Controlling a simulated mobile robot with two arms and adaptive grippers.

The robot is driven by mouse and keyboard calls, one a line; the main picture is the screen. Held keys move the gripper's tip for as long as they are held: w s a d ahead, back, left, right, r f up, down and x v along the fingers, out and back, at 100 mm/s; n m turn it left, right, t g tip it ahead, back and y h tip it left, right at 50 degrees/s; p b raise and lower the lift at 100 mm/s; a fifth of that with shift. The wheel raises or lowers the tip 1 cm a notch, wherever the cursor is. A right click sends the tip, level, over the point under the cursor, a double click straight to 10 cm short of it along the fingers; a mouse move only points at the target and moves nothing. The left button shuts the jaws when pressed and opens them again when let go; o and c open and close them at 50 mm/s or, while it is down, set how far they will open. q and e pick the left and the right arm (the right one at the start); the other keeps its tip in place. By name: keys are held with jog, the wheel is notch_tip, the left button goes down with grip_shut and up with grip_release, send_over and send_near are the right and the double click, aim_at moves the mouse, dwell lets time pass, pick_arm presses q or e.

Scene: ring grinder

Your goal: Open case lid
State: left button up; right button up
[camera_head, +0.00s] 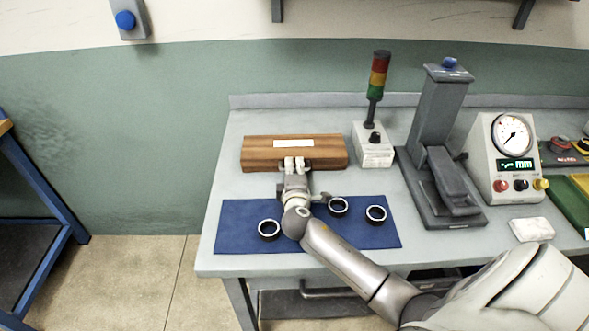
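The wooden case (325,152) lies near the back of the table, long side across, with a pale label (293,143) on it. Its lid looks shut. The gap between the fingertips is too small to judge. My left gripper does not show.
A blue mat (240,227) with several black rings (376,213) lies in front of the case under my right arm. A signal-light box (373,150), a grey press (440,150) and a gauge unit (508,165) stand to the right. The table's left edge is clear.

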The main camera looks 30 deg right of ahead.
jog(key=shift+w+d+f, duration=0.1)
jog(key=shift+w+d, duration=0.05)
jog(key=shift+w, duration=0.05)
grip_shut()
dwell(0.4)
